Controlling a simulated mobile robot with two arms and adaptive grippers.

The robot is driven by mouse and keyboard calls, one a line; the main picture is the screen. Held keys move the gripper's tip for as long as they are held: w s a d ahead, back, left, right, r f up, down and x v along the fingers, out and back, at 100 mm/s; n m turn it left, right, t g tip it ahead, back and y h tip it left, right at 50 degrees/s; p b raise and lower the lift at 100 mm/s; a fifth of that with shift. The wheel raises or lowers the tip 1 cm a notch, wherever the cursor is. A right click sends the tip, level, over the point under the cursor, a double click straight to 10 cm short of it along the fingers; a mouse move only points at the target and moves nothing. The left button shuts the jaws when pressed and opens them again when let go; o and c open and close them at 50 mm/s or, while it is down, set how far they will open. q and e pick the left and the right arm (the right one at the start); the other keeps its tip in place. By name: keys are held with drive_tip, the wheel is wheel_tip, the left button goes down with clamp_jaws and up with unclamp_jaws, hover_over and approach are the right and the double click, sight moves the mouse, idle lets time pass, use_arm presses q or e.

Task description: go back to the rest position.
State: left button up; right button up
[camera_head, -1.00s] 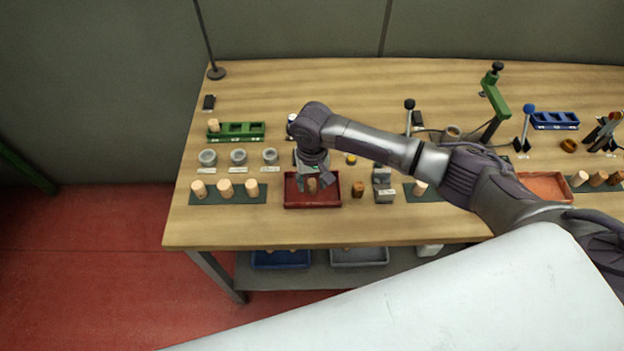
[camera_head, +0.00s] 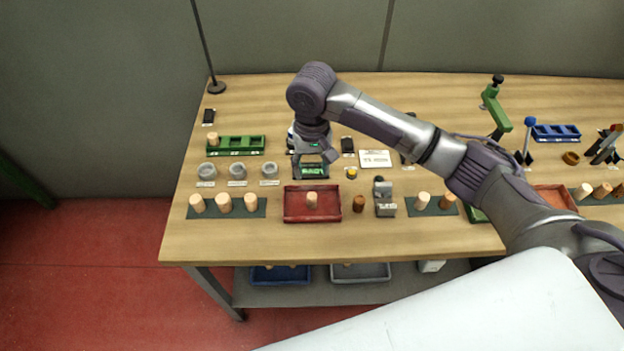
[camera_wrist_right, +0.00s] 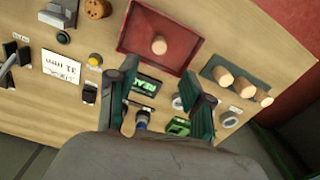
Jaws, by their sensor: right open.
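My right gripper (camera_head: 316,158) is raised over the table, above a small device with a green display, behind the red tray (camera_head: 298,215). In the right wrist view its two dark fingers (camera_wrist_right: 163,105) stand apart with nothing between them but the view of the table below. A pale cork stopper (camera_head: 311,200) stands upright in the red tray, apart from the gripper; it also shows in the wrist view (camera_wrist_right: 159,46). My left gripper is not in either view.
Several corks stand on a dark green mat (camera_head: 258,213) at the left. Grey rings (camera_head: 238,171) and a green rack (camera_head: 257,144) are behind them. A grey block (camera_head: 385,208), a darker cork (camera_head: 359,204) and a green stand (camera_head: 497,110) are to the right.

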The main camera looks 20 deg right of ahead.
drive_tip(key=shift+r, duration=0.45)
drive_tip(key=shift+s, duration=0.1)
drive_tip(key=s+a+f+n+t+y, duration=0.1)
drive_tip(key=s+a+f+n+y, duration=0.1)
drive_tip(key=s+a+f, duration=0.3)
drive_tip(key=s+a+f+n+t+y, duration=0.1)
drive_tip(key=s+a+f+n, duration=0.15)
drive_tip(key=s, duration=0.45)
drive_tip(key=s+d+f+m+t+h, duration=0.1)
drive_tip(key=s+d+f+t+h, duration=0.15)
drive_tip(key=s+d, duration=1.15)
wheel_tip(320, 180, down, 30)
drive_tip(key=s+r+g+b, duration=0.1)
drive_tip(key=g+b, duration=0.1)
drive_tip(key=b, duration=0.1)
drive_tip(key=s+d+f+g+b, duration=0.1)
drive_tip(key=s+d+f+b, duration=0.1)
drive_tip(key=s+f, duration=1.4)
drive_tip(key=shift+f, duration=0.9)
